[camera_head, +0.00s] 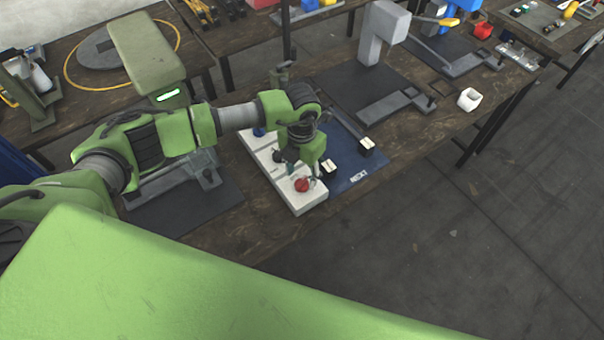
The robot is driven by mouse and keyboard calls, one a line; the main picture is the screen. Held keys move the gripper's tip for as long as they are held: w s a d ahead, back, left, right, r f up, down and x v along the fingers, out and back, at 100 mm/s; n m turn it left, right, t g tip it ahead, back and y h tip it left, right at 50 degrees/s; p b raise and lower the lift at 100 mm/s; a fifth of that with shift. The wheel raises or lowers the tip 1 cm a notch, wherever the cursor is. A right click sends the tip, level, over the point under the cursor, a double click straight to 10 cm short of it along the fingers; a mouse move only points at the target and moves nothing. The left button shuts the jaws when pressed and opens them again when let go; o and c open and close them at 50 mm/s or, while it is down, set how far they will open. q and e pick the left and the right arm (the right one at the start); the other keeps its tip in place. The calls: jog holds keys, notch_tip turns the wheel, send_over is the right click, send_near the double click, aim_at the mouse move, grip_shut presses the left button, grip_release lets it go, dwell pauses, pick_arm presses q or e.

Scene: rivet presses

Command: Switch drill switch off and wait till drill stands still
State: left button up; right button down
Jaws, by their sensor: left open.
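A long white box (308,202) lies on the dark wooden workbench, with a round red knob (302,184) at its near end; which control is the drill switch is not labelled. My left gripper (303,177) is open, pointing down right at the red knob, with its fingers close around or beside it; contact cannot be told. The green machine head (150,60) at upper left carries a lit green strip, and my left arm passes in front of its lower part. Whether any drill turns cannot be seen. My right gripper is out of view.
A grey press (383,30) stands behind, and a white cup (469,99) sits near the bench's right edge. Open floor (480,230) lies at the right.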

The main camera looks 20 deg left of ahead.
aim_at(302, 183)
pick_arm(q)
jog(key=shift+f, duration=1.15)
jog(key=c, duration=1.1)
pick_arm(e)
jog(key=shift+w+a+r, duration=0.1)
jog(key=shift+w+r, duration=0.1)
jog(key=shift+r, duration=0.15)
